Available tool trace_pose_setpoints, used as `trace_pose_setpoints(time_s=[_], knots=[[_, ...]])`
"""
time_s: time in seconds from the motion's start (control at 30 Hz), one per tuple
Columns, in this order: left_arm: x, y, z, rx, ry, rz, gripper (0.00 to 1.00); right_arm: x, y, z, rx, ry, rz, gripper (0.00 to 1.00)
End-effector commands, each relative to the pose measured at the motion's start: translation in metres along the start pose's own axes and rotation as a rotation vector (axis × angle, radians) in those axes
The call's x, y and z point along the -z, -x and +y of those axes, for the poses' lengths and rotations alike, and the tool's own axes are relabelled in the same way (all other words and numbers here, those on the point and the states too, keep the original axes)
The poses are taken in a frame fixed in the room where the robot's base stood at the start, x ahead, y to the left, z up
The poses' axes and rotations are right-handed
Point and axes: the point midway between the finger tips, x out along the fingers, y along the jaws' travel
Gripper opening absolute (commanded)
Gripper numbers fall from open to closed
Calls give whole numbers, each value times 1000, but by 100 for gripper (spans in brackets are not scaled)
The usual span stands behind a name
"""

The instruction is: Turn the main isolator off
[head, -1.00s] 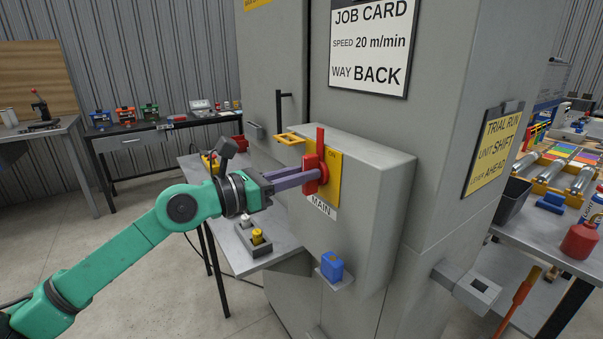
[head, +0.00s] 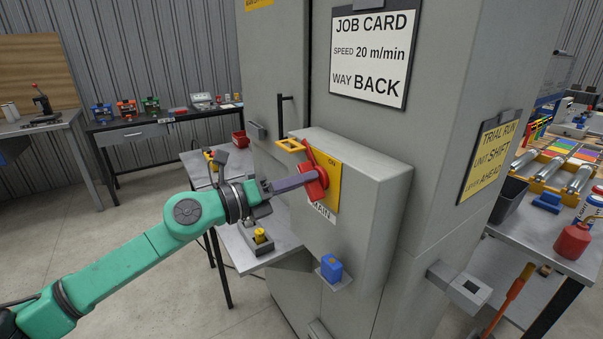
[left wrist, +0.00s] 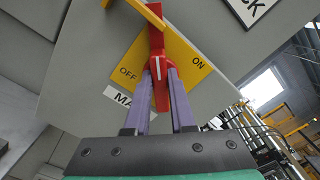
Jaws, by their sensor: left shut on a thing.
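The main isolator's red rotary handle (head: 312,164) sits on a yellow plate (head: 331,176) on the front of a grey box, above a MAIN label (head: 322,211). The handle's upper end leans to the left in the head view. My left gripper (head: 313,183) is shut on the red handle's hub. In the left wrist view its two purple fingers (left wrist: 162,72) lie on either side of the red handle (left wrist: 159,88). That view shows the yellow plate (left wrist: 189,63) tilted, with OFF left of the handle and ON to its right. My right gripper is not in view.
A yellow bracket (head: 290,145) sticks out beside the handle's upper end. A side table (head: 232,245) with a yellow-topped control stands left of the cabinet. A job card (head: 370,52) hangs above.

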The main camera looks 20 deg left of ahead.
Motion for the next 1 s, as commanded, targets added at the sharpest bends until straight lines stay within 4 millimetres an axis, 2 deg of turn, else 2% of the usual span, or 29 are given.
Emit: trace_pose_setpoints(time_s=[0.03, 0.6, 1.0], knots=[[-3, 0, -2, 0, 44, -2, 0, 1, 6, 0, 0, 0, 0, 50], [-2, 0, 2, 1, 565, -4, 0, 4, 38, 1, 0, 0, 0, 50], [0, 0, 5, 1, 771, -5, 0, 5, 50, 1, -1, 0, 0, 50]])
